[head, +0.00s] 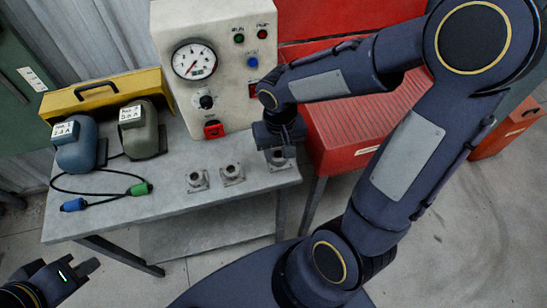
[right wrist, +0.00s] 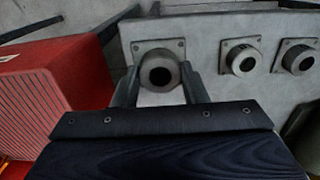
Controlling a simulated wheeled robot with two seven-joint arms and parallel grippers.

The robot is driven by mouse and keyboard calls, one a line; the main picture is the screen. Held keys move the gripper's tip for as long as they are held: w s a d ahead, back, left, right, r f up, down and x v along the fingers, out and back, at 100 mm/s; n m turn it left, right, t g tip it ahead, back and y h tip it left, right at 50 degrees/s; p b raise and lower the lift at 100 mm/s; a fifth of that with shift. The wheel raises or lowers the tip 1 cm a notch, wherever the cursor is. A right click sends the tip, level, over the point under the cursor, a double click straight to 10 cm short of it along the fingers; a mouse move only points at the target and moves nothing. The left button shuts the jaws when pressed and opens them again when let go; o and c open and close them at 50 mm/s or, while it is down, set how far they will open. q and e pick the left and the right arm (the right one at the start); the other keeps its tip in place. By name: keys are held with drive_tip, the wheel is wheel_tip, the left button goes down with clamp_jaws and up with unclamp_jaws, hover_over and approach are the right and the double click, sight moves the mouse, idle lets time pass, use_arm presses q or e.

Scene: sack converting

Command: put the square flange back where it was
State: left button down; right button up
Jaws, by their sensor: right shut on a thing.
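Three square flanges with round collars are in a row near the front right of the grey table (head: 115,215). The right-hand flange (head: 279,162) is at my right gripper (head: 277,150), partly hidden by it; in the right wrist view this flange (right wrist: 160,68) is between the two fingers of the gripper (right wrist: 157,88), which are shut on its collar. The middle flange (head: 232,174) and the left flange (head: 197,181) stand free on the table; they also show in the right wrist view (right wrist: 241,58) (right wrist: 296,57). My left gripper (head: 88,275) is open and empty, off the table at lower left.
A control box with a gauge (head: 195,60) stands at the table's back. A blue motor (head: 75,145) and a grey motor (head: 142,130) with cables sit at left, before a yellow toolbox (head: 100,90). A red ribbed cabinet (head: 350,115) is right of the table. The front middle of the table is clear.

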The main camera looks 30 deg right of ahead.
sight(274, 159)
drive_tip(key=shift+w+a+f, duration=0.25)
drive_tip(key=shift+w+f, duration=0.25)
drive_tip(key=shift+f, duration=0.05)
drive_tip(key=shift+w+f, duration=0.15)
drive_tip(key=shift+f, duration=1.6)
drive_tip(key=shift+b, duration=0.35)
drive_tip(key=shift+f, duration=0.2)
drive_tip(key=o, duration=1.3)
drive_tip(key=shift+r, duration=0.15)
